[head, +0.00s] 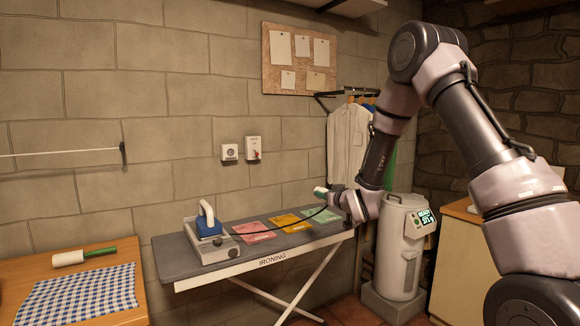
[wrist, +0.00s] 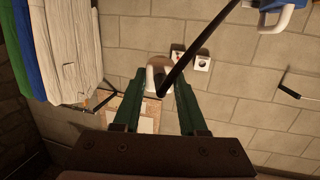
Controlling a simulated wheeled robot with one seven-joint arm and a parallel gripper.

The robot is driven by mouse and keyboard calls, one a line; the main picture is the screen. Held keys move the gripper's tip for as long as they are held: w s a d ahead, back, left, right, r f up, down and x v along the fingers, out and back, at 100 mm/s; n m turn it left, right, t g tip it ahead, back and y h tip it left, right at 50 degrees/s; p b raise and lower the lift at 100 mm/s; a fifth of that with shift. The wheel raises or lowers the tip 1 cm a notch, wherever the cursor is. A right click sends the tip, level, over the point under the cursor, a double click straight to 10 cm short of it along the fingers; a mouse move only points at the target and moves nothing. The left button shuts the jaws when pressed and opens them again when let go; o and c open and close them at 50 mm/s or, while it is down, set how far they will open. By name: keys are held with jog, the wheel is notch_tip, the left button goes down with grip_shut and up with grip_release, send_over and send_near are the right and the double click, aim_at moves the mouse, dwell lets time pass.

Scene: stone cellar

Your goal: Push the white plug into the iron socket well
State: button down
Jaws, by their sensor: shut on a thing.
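The white plug (wrist: 158,74) is held between the green fingers of my gripper (wrist: 160,84), which is shut on it. The black cord crosses in front of part of the plug. In the head view my gripper (head: 325,192) is above the right part of the ironing board, well apart from the wall sockets. A pale socket with a round well (head: 229,152) is on the wall, also in the wrist view (wrist: 202,63). Beside it is a white box with a red part (head: 253,148). The blue and white iron (head: 208,220) stands on a metal unit at the board's left end.
The ironing board (head: 180,262) carries pink, yellow and green cloths (head: 290,223). The dark cord (head: 275,230) runs over them to my gripper. Hanging clothes (head: 348,140) and a grey canister (head: 400,245) are on the right. A pinboard (head: 270,82) is above. The wall before the sockets is clear.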

jog(key=s+a+r+n+g+y, duration=0.2)
jog(key=a+r+y, duration=0.1)
jog(key=a+r, duration=0.7)
jog(key=a, duration=0.2)
jog(key=shift+s+a+r+n, duration=0.2)
jog(key=shift+s+a+n, duration=0.1)
jog(key=shift+s+a, duration=0.05)
jog(key=shift+w+a, duration=0.1)
